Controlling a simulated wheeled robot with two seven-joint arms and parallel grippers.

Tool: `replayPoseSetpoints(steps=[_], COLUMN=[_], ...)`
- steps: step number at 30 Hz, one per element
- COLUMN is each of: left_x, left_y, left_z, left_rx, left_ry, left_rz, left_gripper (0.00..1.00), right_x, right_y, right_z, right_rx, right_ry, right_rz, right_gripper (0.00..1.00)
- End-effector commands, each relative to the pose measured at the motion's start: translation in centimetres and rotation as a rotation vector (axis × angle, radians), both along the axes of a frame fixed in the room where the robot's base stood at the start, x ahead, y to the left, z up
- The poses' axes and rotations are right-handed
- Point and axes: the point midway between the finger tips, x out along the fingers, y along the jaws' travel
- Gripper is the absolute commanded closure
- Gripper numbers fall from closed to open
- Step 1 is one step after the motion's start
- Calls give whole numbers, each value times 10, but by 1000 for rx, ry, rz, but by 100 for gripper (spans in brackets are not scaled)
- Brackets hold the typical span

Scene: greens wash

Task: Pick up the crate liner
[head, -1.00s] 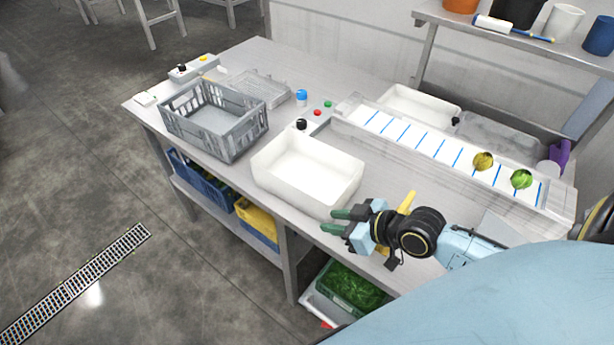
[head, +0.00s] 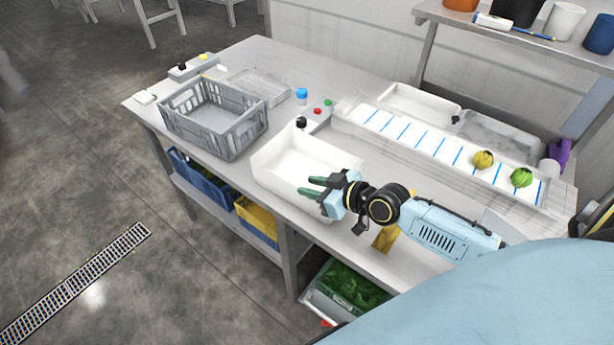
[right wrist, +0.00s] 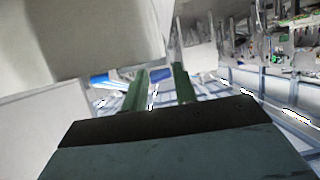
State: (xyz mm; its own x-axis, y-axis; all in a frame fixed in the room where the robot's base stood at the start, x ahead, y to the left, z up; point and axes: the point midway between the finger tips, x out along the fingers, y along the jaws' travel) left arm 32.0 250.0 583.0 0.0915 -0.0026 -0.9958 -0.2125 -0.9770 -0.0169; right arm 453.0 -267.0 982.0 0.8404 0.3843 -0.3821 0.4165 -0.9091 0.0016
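No thing in view is plainly a crate liner. A grey slatted crate (head: 213,118) stands at the table's left, and its inside shows a plain grey floor. A flat clear tray (head: 262,88) lies behind it; I cannot tell if this is the liner. My right gripper (head: 308,186) is over the near right part of a white bin (head: 272,178), with its green fingers apart and nothing between them. In the right wrist view the two fingers also stand apart (right wrist: 159,88). My left gripper is not in view.
A ruled white trough (head: 430,147) holds a yellowish and a green vegetable at the right. A yellow-brown thing (head: 385,238) is partly hidden by my right arm. A control box with buttons (head: 318,112) stands behind the bin. The table between bin and trough is clear.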

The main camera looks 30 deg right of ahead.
Motion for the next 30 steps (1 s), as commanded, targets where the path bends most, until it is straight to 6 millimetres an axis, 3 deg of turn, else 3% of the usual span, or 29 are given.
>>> replayPoseSetpoints(steps=[9, 19, 25, 30], left_x=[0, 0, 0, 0], left_y=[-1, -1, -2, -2], left_z=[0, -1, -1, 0], left_rx=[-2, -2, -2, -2], left_ry=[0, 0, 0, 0], left_rz=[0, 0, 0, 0], left_gripper=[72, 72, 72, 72], right_x=[34, 39, 38, 38], right_y=[18, 21, 21, 21], right_z=[-20, -23, -23, -22], right_rx=[3, 1, 0, 0], right_ry=[0, 1, 1, 1], right_rz=[-1, 1, 0, 0], right_gripper=[72, 72, 98, 100])
